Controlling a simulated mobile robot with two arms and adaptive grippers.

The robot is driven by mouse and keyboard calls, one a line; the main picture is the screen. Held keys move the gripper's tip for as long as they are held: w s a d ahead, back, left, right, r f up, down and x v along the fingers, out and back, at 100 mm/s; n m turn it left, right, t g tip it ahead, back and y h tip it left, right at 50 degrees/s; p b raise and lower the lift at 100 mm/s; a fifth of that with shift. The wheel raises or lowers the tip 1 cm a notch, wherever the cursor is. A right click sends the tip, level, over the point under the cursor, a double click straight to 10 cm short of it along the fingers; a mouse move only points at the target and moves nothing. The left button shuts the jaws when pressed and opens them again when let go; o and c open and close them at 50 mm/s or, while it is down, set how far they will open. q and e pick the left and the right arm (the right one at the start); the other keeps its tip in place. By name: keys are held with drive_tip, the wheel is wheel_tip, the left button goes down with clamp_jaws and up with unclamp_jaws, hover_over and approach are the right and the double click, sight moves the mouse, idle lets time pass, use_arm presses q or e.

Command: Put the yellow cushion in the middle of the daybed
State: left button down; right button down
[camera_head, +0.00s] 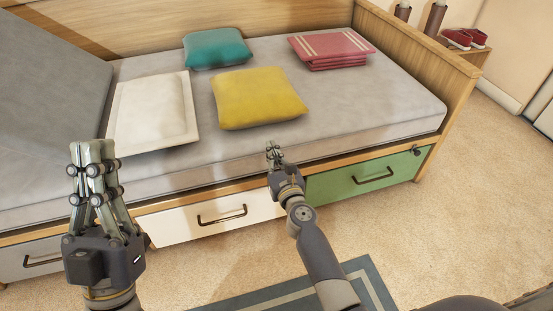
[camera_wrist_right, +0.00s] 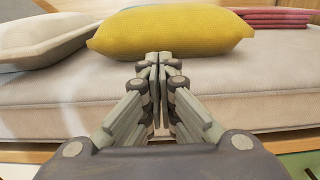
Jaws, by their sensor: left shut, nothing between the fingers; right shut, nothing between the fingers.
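The yellow cushion (camera_head: 257,98) lies flat on the grey mattress of the daybed (camera_head: 395,98), around the middle of its length and towards the front. In the right wrist view the yellow cushion (camera_wrist_right: 172,32) is straight ahead, beyond the fingertips. My right gripper (camera_head: 273,150) is shut and empty, at the front edge of the mattress, just short of the cushion; its closed fingers also show in the right wrist view (camera_wrist_right: 159,60). My left gripper (camera_head: 93,150) is shut and empty, pointing up in front of the daybed's left part.
A cream cushion (camera_head: 150,108) lies left of the yellow one, a teal cushion (camera_head: 216,47) behind it, and folded red textiles (camera_head: 331,48) at back right. Drawers with handles front the daybed, one white (camera_head: 212,213), one green (camera_head: 365,174). The mattress's right part is bare.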

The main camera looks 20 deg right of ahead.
drive_tip(key=shift+s, duration=1.75)
